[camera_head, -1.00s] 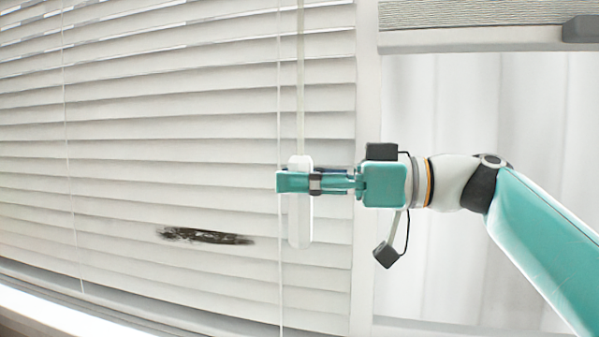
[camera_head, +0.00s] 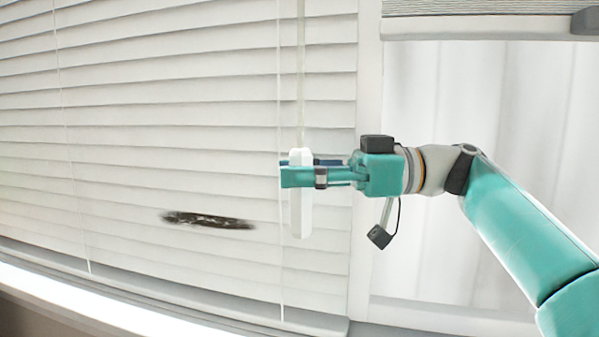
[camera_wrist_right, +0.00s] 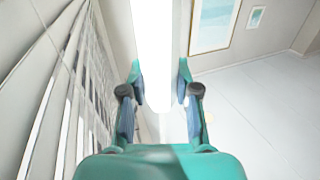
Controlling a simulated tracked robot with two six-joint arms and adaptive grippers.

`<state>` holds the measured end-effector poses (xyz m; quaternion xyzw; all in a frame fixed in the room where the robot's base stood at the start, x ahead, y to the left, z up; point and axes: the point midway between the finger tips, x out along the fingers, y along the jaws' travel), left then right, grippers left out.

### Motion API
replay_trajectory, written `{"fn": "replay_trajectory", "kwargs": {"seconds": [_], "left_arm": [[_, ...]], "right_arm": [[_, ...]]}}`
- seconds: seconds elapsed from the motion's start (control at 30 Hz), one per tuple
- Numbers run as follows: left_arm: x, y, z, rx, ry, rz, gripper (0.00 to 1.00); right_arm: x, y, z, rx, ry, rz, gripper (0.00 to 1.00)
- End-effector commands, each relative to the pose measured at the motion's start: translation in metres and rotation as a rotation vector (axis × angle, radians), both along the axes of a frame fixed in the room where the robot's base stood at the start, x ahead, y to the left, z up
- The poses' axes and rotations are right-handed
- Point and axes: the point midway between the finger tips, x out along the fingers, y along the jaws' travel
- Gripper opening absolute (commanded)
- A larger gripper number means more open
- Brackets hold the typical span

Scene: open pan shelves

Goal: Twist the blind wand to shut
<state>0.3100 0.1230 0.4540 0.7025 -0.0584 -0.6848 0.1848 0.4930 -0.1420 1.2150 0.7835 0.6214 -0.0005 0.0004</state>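The blind wand hangs in front of the slats near the blind's right side in the head view. Its thin rod (camera_head: 300,75) runs down to a thick white handle (camera_head: 300,215). My right gripper (camera_head: 290,170) comes in from the right, with one finger in front of the handle and one behind. In the right wrist view the white handle (camera_wrist_right: 152,45) stands between the two fingers (camera_wrist_right: 160,84), and the grip appears closed around it; exact finger contact is hard to see. The blind slats (camera_head: 180,130) overlap closely, with no bright gaps showing. My left gripper is not in view.
A thin cord (camera_head: 279,250) hangs just left of the handle. A dark smudge-like patch (camera_head: 208,220) shows on the lower slats. A white window frame post (camera_head: 368,120) and pale curtain (camera_head: 500,110) lie right of the blind. Framed pictures (camera_wrist_right: 213,22) show in the wrist view.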

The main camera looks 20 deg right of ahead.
Motion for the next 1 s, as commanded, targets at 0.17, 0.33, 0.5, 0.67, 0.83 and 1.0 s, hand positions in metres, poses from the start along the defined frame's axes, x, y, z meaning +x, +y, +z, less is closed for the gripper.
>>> {"fn": "replay_trajectory", "kwargs": {"seconds": [0.17, 0.33, 0.5, 0.67, 0.83, 1.0], "left_arm": [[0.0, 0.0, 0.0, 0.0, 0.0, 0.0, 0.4], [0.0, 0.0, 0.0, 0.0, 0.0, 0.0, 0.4], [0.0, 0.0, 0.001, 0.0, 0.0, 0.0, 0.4], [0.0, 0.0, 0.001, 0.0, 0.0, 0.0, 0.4], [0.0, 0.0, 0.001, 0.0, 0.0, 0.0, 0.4], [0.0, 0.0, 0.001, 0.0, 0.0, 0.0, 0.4]], "right_arm": [[0.0, 0.0, 0.0, 0.0, 0.001, 0.0, 0.54], [0.0, 0.0, 0.0, 0.001, 0.0, 0.0, 0.54], [-0.001, -0.004, 0.0, 0.001, 0.0, -0.001, 0.54], [-0.004, -0.023, 0.0, 0.002, 0.001, -0.005, 0.54], [-0.011, -0.057, -0.001, 0.0, 0.0, -0.007, 0.54], [-0.02, -0.093, -0.002, 0.0, 0.0, -0.007, 0.54]]}}
